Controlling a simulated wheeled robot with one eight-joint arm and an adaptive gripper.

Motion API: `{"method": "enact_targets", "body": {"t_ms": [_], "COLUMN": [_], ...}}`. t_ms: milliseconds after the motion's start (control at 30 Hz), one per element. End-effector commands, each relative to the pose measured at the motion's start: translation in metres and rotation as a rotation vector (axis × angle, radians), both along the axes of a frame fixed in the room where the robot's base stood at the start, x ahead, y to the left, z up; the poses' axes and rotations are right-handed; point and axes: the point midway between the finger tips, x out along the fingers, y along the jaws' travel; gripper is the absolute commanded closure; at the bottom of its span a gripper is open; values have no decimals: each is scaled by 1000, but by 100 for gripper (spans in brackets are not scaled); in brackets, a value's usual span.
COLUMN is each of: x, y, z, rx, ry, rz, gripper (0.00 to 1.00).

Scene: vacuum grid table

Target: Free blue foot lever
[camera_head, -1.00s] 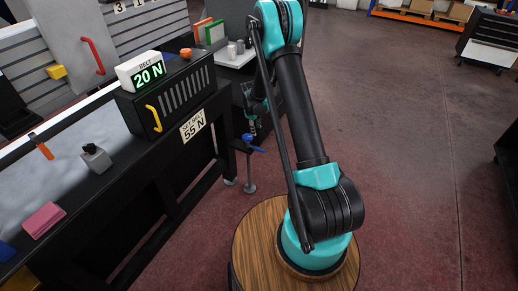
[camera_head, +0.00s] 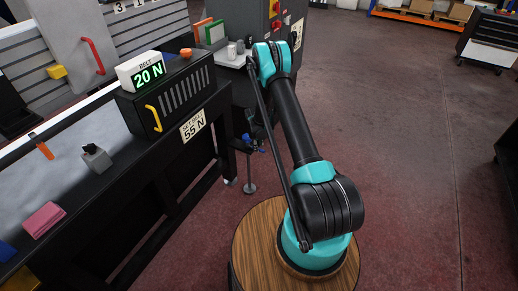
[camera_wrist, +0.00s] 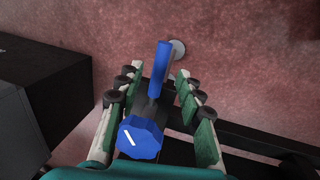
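The blue foot lever (camera_wrist: 160,70) shows in the wrist view as a handle pointing up the picture, with a faceted blue knob (camera_wrist: 140,138) bearing a white line below it. My gripper (camera_wrist: 158,84) is open, its green-grey fingers on both sides of the lever with gaps visible. In the head view a bit of the blue lever (camera_head: 247,138) shows at the table's right end, above a levelling foot (camera_head: 249,187). My gripper (camera_head: 260,141) is beside it there, small and dark, partly hidden by my arm.
A black table frame (camera_head: 190,165) carries a box with a display reading "BELT 20 N" (camera_head: 148,75) and a label "SET BELT 55 N" (camera_head: 192,126). A grey cabinet (camera_head: 245,20) stands behind.

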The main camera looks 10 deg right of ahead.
Motion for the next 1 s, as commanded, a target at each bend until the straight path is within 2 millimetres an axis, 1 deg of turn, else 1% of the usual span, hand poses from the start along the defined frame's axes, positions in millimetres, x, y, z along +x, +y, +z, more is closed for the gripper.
{"method": "enact_targets", "body": {"t_ms": [33,100,200,333,567,867,1000], "x": [1,3,3,4,4,4,4], "y": [-1,-1,-2,-3,-3,-3,-3], "z": [-6,-13,-19,-23,-23,-23,-23], "rx": [0,0,0,0,0,0,0], "ry": [0,0,0,0,0,0,0], "rz": [0,0,0,0,0,0,0], "gripper": [63,63,63,63,63,99,100]}}
